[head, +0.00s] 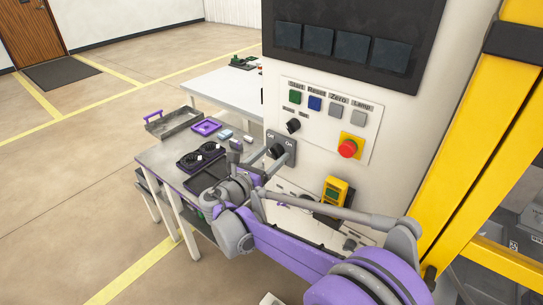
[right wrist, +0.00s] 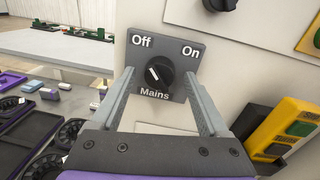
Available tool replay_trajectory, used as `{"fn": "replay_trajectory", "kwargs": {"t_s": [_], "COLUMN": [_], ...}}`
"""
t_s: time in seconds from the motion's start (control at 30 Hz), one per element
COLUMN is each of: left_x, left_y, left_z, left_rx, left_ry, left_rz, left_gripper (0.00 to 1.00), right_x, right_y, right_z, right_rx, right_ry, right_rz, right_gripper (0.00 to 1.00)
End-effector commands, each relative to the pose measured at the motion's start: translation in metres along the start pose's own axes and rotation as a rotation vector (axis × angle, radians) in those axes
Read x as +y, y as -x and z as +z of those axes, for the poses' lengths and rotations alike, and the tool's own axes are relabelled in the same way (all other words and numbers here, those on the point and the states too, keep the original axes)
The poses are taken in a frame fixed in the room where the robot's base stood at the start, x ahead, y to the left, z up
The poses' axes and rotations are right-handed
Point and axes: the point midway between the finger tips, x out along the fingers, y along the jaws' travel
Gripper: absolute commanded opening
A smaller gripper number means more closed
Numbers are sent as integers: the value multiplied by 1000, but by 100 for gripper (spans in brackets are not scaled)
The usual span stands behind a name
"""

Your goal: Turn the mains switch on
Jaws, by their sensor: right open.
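The mains switch is a black round knob (right wrist: 159,73) on a grey plate (right wrist: 187,52) marked Off, On and Mains. The knob's white mark points up and left, toward Off. In the head view the plate (head: 290,156) sits on the front of the white cabinet, partly hidden by my arm. My right gripper (right wrist: 159,86) is open, with one finger on each side of the knob and the fingertips close to the plate. I cannot tell whether the fingers touch it. In the head view my right gripper (head: 267,160) reaches the plate from below left. My left gripper is not in view.
Above the plate are another black knob (head: 293,126), several square buttons and a red emergency button (head: 347,149). A workbench (head: 160,155) with trays stands left. A yellow frame (head: 470,120) stands at the right.

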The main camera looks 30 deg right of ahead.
Motion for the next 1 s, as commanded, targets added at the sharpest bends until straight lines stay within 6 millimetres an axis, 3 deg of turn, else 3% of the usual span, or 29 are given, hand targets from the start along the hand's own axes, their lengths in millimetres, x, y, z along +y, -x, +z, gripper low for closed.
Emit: {"fn": "replay_trajectory", "kwargs": {"t_s": [0.27,0.7,1.0], "left_x": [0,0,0], "left_y": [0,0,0], "left_z": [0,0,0], "left_rx": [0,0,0], "left_ry": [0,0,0], "left_rz": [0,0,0], "left_gripper": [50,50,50], "right_x": [0,0,0], "right_y": [-1,-1,-1], "right_z": [0,0,0], "right_rx": [0,0,-1], "right_ry": [-1,-1,-30], "right_rz": [1,1,1], "right_gripper": [76,0,0]}}
